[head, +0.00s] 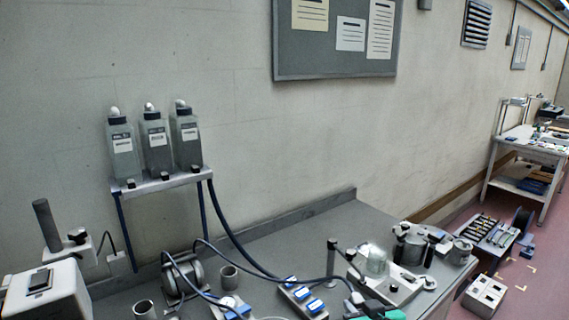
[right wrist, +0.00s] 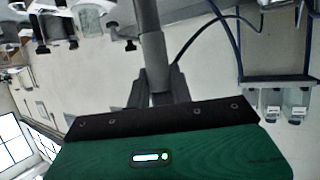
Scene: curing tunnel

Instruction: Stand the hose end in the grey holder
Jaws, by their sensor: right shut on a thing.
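My right gripper (head: 356,298) is at the lower right of the head view, its green body partly cut off by the bottom edge. In the right wrist view its dark fingers (right wrist: 168,92) are shut on a light grey cylindrical piece, the hose end (right wrist: 155,65). A dark blue hose (head: 262,268) runs across the bench toward this gripper. A small grey open cup, which looks like the grey holder (head: 229,276), stands on the bench left of the gripper and apart from it. A similar grey cup (head: 145,311) stands farther left, so which is the holder is unsure. My left gripper is not in view.
Three bottles (head: 156,147) stand on a wall shelf (head: 160,184). A dark upright post (head: 331,257), blue-labelled blocks (head: 303,295) and a glass dome (head: 373,261) crowd the bench near my right gripper. The bench's back strip (head: 325,222) is clear.

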